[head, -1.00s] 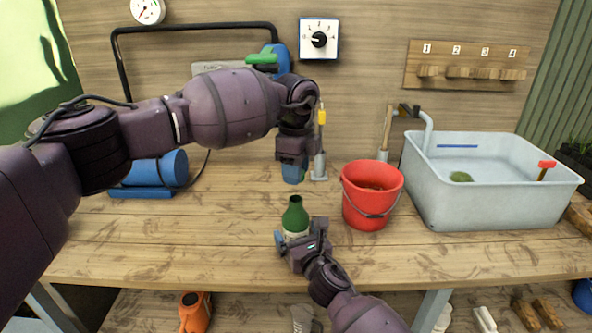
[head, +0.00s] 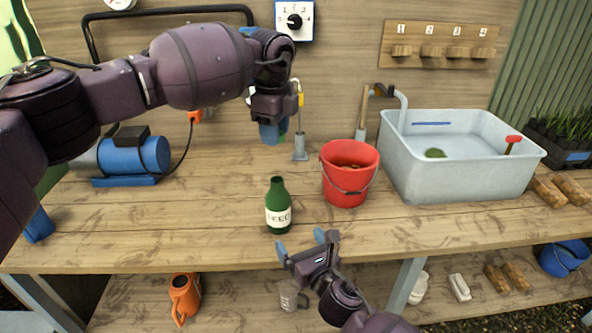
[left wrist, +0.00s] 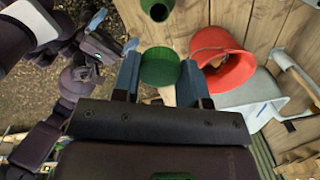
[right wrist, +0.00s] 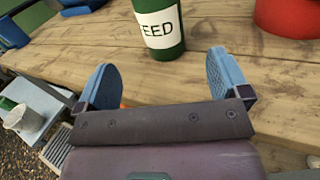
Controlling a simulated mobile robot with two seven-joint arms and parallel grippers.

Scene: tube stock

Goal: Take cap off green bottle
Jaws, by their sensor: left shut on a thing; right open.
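The green bottle (head: 278,208) stands upright and uncapped on the workbench, with a white label ending in "EED". Its open dark mouth shows in the left wrist view (left wrist: 157,10). My left gripper (head: 271,132) is raised above and behind the bottle. It is shut on the round green cap (left wrist: 160,66), which sits between its blue fingertips, clear of the bottle. My right gripper (head: 302,247) is open and empty in front of the bottle, near the bench's front edge. In the right wrist view the bottle (right wrist: 160,28) stands beyond its spread fingers, apart from them.
A red bucket (head: 350,187) stands right of the bottle, and a grey water basin (head: 470,172) is further right. A blue pump (head: 140,157) is at the left. Bench left of the bottle is clear.

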